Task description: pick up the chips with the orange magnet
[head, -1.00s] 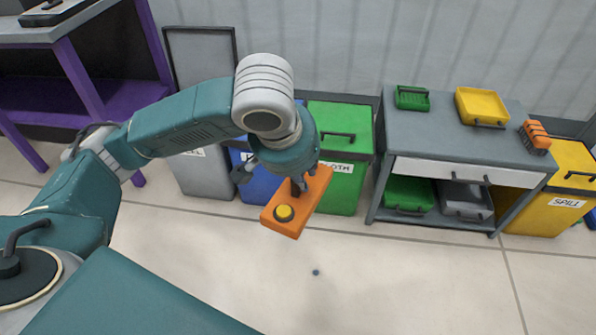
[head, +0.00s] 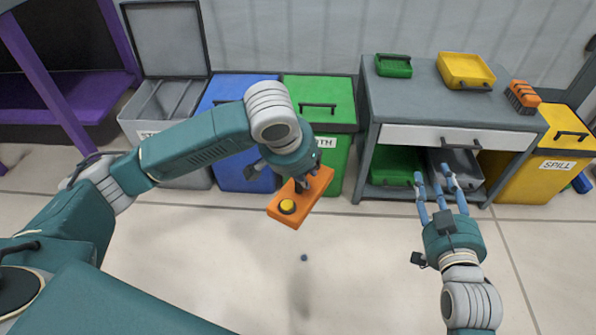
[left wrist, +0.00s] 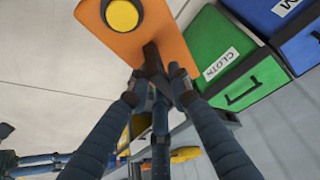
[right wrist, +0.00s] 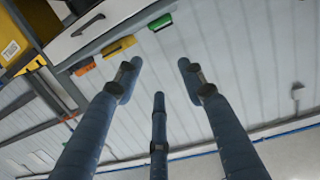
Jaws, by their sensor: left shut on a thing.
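The orange magnet (head: 306,204) is a flat orange block with a yellow round button and a dark handle. My left gripper (head: 303,184) is shut on its handle and holds it in the air above the floor. The magnet also shows in the left wrist view (left wrist: 150,40), with the fingers around the dark handle. My right gripper (head: 440,188) is open and empty, in front of the grey workbench. Its spread fingers show in the right wrist view (right wrist: 160,85). A small dark spot (head: 304,257) lies on the floor below the magnet; I cannot tell whether it is a chip.
A grey bin (head: 160,115) with its lid up, a blue bin (head: 236,90) and a green bin (head: 320,92) stand along the wall. The workbench (head: 425,105) carries green and yellow trays and an orange-topped brush-like item (head: 523,97). A yellow spill bin (head: 550,150) stands right. The front floor is mostly clear.

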